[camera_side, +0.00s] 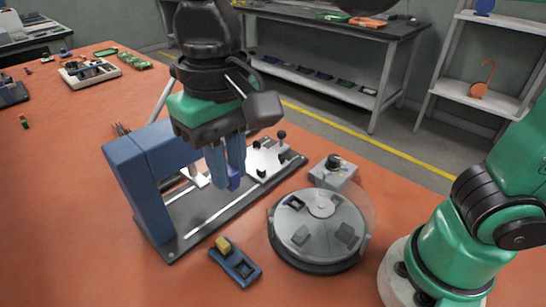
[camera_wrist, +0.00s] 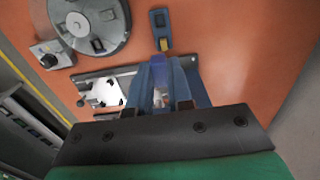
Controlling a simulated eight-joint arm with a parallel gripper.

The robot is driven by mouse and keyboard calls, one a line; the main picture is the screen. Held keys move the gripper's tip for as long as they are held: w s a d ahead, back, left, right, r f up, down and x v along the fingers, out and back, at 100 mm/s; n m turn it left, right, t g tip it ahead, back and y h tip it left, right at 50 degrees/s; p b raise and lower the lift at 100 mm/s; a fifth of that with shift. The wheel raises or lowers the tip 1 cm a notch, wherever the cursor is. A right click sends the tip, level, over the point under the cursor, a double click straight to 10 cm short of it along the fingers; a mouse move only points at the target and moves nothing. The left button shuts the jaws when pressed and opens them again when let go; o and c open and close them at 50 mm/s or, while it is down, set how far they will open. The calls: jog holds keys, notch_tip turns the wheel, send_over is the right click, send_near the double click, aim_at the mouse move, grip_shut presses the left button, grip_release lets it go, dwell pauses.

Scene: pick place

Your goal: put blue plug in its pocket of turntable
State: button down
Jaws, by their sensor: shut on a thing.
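My gripper (camera_side: 228,173) points down above the metal rail fixture and is shut on the blue plug (camera_side: 234,183). The plug's lower end shows between the blue fingertips; the fingers hide the rest. In the wrist view the plug (camera_wrist: 158,68) is between the fingers (camera_wrist: 161,84). The turntable (camera_side: 309,256), a round grey disc on a dark base, stands to the right of my gripper and apart from it. Its top has several pockets, one a dark opening at its upper left. In the wrist view the turntable (camera_wrist: 105,16) is at the upper left.
A blue arch-shaped frame (camera_side: 140,180) stands on the rail fixture, left of my gripper. A blue holder with a yellow piece (camera_side: 235,266) lies in front. A grey knob box (camera_side: 333,172) is behind the turntable. A green arm (camera_side: 460,240) stands at right.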

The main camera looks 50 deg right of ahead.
jog(key=shift+r, duration=0.35)
jog(key=w+d+f, duration=0.3)
jog(key=d+f, duration=0.3)
jog(key=d, duration=0.2)
send_over(297, 205)
notch_tip(297, 205, down, 6)
jog(key=shift+f, duration=2.2)
jog(key=shift+f, duration=0.9)
